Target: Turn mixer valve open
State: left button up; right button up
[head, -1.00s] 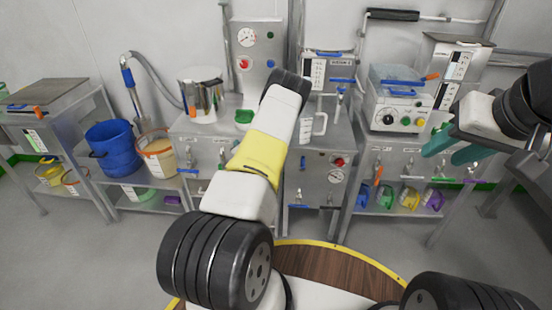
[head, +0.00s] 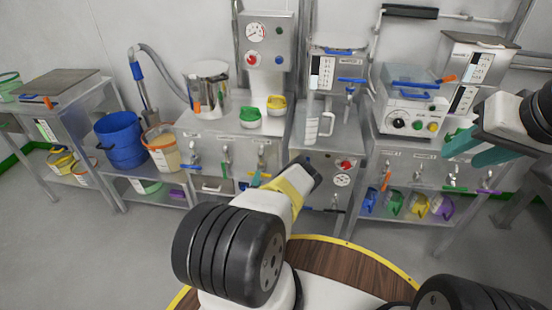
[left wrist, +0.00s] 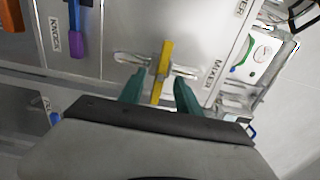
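The mixer valve has a yellow lever handle (left wrist: 162,70), seen in the left wrist view beside a MIXER label (left wrist: 213,77). The lever lies crosswise to its short horizontal metal pipe. My left gripper (left wrist: 159,88) is open, with one teal finger on each side of the lever's lower end and visible gaps. I cannot tell how deep the fingers reach. My right gripper (head: 475,148) is open and empty at the right.
A purple lever (left wrist: 76,32) and an orange lever (left wrist: 11,14) are left of the yellow one. Green and yellow tubs (head: 250,117) stand on the cabinet top. A blue bucket (head: 120,140) is on the left shelf.

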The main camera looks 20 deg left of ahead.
pick_arm(q)
jog(key=shift+x, duration=1.95)
grip_shut()
